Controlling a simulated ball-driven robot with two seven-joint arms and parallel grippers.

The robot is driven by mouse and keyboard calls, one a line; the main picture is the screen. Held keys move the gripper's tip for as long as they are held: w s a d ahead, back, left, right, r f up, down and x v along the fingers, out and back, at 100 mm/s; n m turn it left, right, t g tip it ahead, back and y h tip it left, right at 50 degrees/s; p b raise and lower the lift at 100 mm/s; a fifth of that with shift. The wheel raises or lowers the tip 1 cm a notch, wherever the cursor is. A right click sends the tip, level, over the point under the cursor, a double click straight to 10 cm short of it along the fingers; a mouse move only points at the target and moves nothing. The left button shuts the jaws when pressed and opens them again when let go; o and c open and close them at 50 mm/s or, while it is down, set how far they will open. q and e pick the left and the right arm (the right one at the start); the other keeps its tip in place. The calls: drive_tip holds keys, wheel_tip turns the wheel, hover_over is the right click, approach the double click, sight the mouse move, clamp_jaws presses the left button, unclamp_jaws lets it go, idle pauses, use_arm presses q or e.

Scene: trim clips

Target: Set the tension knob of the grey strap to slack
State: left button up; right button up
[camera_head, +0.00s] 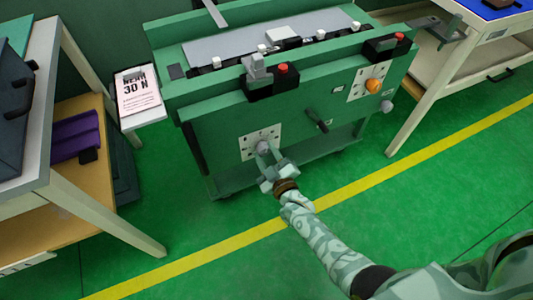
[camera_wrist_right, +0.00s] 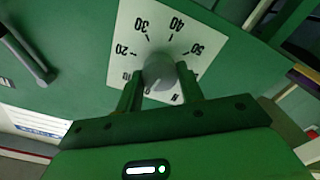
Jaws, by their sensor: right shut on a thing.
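A grey knob (camera_head: 262,146) sits on a white dial plate (camera_head: 246,151) low on the front of the green bench (camera_head: 215,120). In the right wrist view the grey knob (camera_wrist_right: 160,72) is in front of a white dial (camera_wrist_right: 128,38) marked 20, 30, 40, 50 and N. My right gripper (camera_head: 267,156) is shut on this knob, a finger on each side; it also shows in the right wrist view (camera_wrist_right: 160,88). I cannot make out the knob's pointer. Fingers and knob hide part of the lower scale. My left gripper is out of view.
An orange knob (camera_head: 373,86) is on a second dial plate (camera_head: 357,84) to the right. A dark handle (camera_head: 317,118) sticks out between the dials. Two red buttons top the bench front. A card (camera_head: 138,92) reading "30 N" stands left. Green floor in front is clear.

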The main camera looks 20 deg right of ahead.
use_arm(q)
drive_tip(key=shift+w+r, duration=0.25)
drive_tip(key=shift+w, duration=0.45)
use_arm(e)
drive_tip(key=shift+s+f+n, duration=0.1)
drive_tip(key=shift+f+n, duration=0.1)
drive_tip(key=shift+n, duration=0.8)
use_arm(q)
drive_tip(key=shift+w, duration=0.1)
use_arm(e)
drive_tip(key=o, duration=1)
drive_tip(key=shift+r, duration=0.1)
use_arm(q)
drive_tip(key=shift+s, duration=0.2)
